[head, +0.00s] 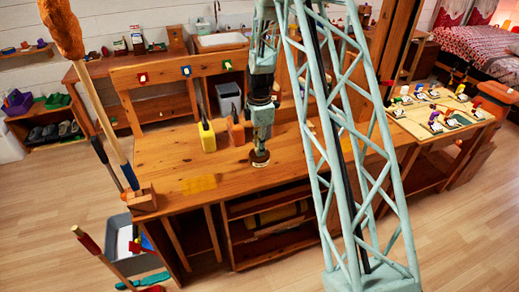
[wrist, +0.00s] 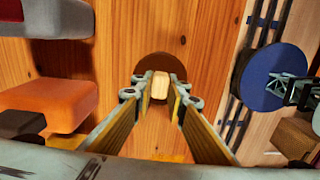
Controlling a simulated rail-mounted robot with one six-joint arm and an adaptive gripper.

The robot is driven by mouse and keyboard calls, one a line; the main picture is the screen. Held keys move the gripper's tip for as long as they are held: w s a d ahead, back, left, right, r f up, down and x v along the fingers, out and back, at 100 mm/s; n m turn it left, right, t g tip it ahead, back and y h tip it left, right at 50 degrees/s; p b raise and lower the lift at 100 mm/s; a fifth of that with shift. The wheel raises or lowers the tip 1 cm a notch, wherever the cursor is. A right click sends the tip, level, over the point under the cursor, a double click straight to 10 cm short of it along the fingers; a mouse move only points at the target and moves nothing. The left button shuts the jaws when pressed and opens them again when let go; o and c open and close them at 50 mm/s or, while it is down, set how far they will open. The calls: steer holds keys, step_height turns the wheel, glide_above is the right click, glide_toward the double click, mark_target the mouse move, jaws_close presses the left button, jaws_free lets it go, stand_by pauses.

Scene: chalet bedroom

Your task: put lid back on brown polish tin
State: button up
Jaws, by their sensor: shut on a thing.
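My gripper (head: 262,146) points down over the wooden bench. In the wrist view its two fingers (wrist: 159,90) are closed on a pale wooden knob (wrist: 160,86). The knob sits in front of a dark brown disc (wrist: 160,66), which looks like the lid of the brown polish tin. In the head view the dark round piece (head: 259,159) with a lighter rim is right under my gripper, at or just above the bench top. I cannot tell whether the tin is beneath it; the disc hides what is below.
The wooden bench (head: 170,165) has a flat yellow patch (head: 198,184) at front left. A yellow block (head: 207,137) and an orange block (head: 235,131) stand just left of my gripper. A side table (head: 420,123) with several small coloured items is at right. The bench's left front is mostly clear.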

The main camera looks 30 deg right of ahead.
steer(key=o, duration=0.9)
steer(key=o, duration=0.5)
steer(key=shift+r, duration=0.25)
steer(key=shift+r+p, duration=1.45)
steer(key=shift+r, duration=1.8)
